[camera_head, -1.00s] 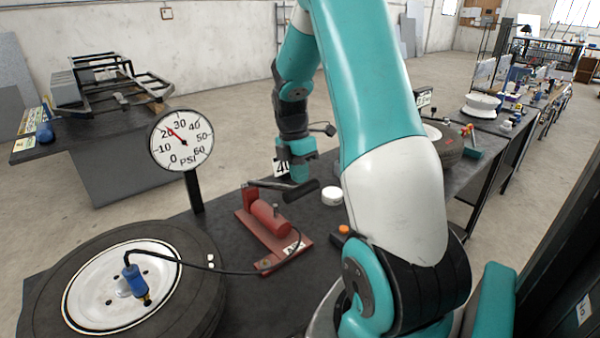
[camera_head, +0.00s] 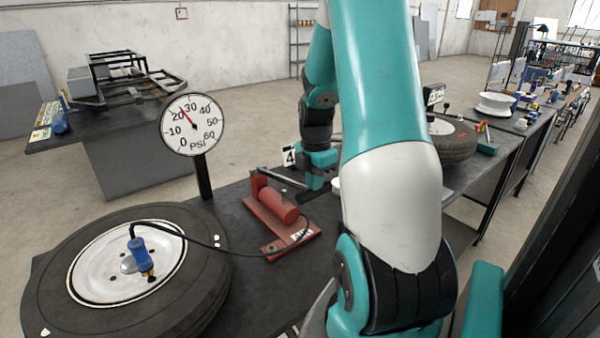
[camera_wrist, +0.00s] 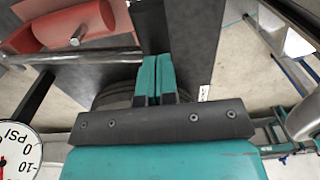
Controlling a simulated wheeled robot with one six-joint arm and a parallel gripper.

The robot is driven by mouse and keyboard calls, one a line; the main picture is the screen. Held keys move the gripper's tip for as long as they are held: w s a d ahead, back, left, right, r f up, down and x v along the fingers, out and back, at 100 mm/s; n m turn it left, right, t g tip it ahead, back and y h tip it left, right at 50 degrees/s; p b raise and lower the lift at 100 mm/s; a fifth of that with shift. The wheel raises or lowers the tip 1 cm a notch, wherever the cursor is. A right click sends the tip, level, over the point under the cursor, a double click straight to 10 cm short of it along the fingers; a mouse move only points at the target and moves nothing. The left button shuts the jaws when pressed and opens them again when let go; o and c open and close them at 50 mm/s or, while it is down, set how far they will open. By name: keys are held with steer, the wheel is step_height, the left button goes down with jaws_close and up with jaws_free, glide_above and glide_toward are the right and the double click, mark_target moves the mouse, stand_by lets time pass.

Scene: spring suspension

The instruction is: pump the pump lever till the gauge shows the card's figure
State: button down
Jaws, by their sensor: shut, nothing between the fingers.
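The red pump (camera_head: 277,210) stands on the dark bench with its hose running to the tyre. The gauge (camera_head: 193,125) needle points between 20 and 30 PSI. The card (camera_head: 289,156) behind my gripper shows a 4; the rest is hidden.
The tyre (camera_head: 115,305) with a blue hose fitting (camera_head: 140,257) fills the bench's front left. A white round thing (camera_head: 336,187) is partly hidden by my arm. Another tyre (camera_head: 453,150) and card (camera_head: 436,95) stand farther back right.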

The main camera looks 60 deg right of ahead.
step_height(320, 180, down, 8)
steer(key=s+t+b, duration=0.1)
steer(key=s+b, duration=0.1)
steer(key=b, duration=0.4)
steer(key=shift+a+r+t, duration=0.15)
steer(key=shift+a+t, duration=0.15)
steer(key=shift+a, duration=0.15)
steer(key=shift+s, duration=0.1)
step_height(320, 180, up, 15)
steer(key=s+p, duration=0.1)
steer(key=p, duration=0.2)
steer(key=shift+s+a+h, duration=0.2)
steer(key=shift+s+h, duration=0.1)
steer(key=shift+s, duration=0.1)
steer(key=shift+r, duration=0.1)
stand_by(0.5)
